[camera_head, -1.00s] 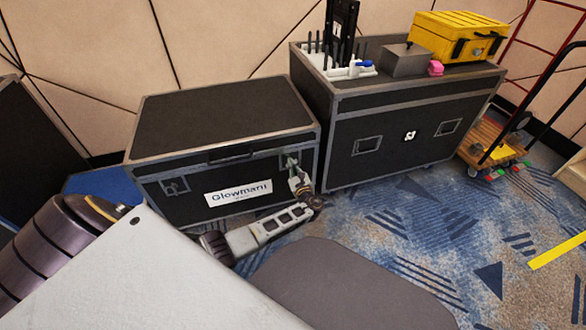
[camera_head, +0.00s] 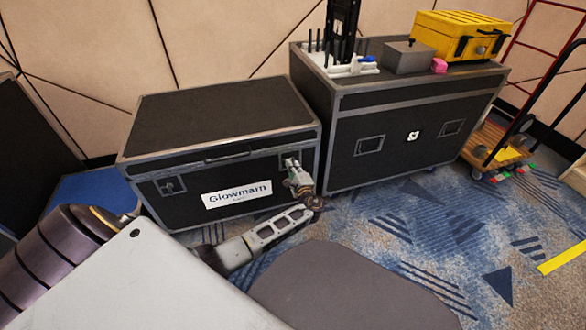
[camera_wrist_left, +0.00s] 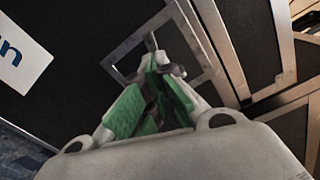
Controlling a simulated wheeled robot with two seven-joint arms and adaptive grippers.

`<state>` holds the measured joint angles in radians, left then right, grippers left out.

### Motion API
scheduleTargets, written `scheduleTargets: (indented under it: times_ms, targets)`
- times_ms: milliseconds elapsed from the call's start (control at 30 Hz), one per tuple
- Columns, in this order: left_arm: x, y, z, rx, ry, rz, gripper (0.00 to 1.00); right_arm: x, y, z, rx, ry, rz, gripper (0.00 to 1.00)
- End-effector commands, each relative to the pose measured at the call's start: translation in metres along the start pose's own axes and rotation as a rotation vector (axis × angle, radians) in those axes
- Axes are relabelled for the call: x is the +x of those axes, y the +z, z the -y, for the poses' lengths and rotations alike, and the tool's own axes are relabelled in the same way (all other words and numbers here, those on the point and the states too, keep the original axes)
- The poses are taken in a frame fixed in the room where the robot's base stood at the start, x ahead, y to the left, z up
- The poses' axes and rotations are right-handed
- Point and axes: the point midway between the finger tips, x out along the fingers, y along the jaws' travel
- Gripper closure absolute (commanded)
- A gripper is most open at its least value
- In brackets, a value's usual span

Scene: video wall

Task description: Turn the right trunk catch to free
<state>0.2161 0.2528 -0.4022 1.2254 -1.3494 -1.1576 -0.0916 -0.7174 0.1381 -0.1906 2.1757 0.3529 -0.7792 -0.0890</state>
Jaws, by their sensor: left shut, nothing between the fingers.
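The black trunk (camera_head: 225,120) with metal edges stands closed, with a white "Glowmann" label (camera_head: 237,194) on its front. The left trunk catch (camera_head: 170,185) shows on the front at left. The right trunk catch (camera_head: 303,158) is at the front right, partly covered by my left gripper (camera_head: 292,165). In the left wrist view, my left gripper (camera_wrist_left: 158,70) is shut, its green-padded fingers together in front of the catch's metal frame (camera_wrist_left: 130,47). The fingertips hide most of the catch; whether they touch it I cannot tell. My right gripper is not in view.
A cart (camera_head: 495,145) stands at far right.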

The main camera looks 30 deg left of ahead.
Motion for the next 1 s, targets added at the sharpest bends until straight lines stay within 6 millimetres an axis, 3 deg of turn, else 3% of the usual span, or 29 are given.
scheduleTargets:
  times_ms: [500, 1000]
  targets:
    - [0.0057, 0.0034, 0.0020, -0.310, -0.003, 0.006, 1.00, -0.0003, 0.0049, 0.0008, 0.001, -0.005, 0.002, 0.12]
    - [0.0062, 0.0036, 0.0026, -0.357, -0.004, 0.006, 1.00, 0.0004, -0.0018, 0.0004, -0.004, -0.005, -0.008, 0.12]
